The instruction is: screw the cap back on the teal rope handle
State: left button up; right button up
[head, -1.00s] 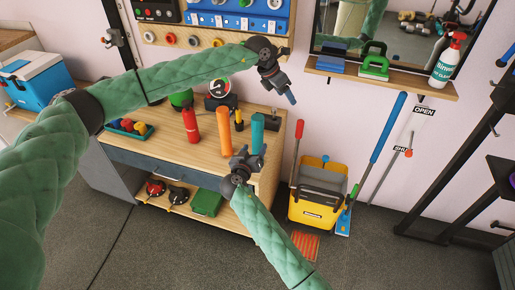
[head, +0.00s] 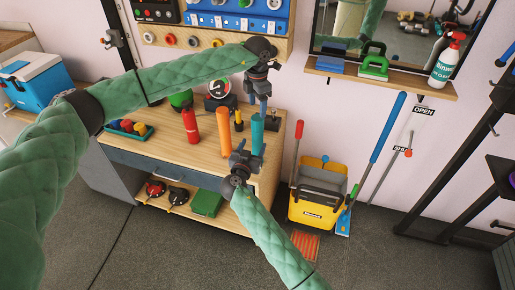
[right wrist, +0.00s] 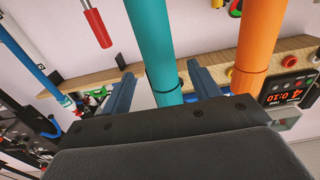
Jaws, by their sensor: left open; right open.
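The teal rope handle (head: 257,132) stands upright on the right part of the wooden workbench top. In the right wrist view, the teal handle (right wrist: 158,45) passes between the two blue fingers, with a thin ring line near its end; I cannot tell if the cap is seated or loose. My right gripper (head: 243,148) is open at the near left of the handle; its fingers (right wrist: 163,90) show on either side of it. My left gripper (head: 263,108) is open, pointing down just above the handle's top. Its fingertips are close to the top; contact is unclear.
An orange handle (head: 222,130) and a red cylinder (head: 191,124) stand left of the teal one. A dark object (head: 272,119) lies behind it. A yellow mop bucket (head: 317,193) stands on the floor at right.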

aim_at(259, 133)
jog(key=shift+x, duration=3.95)
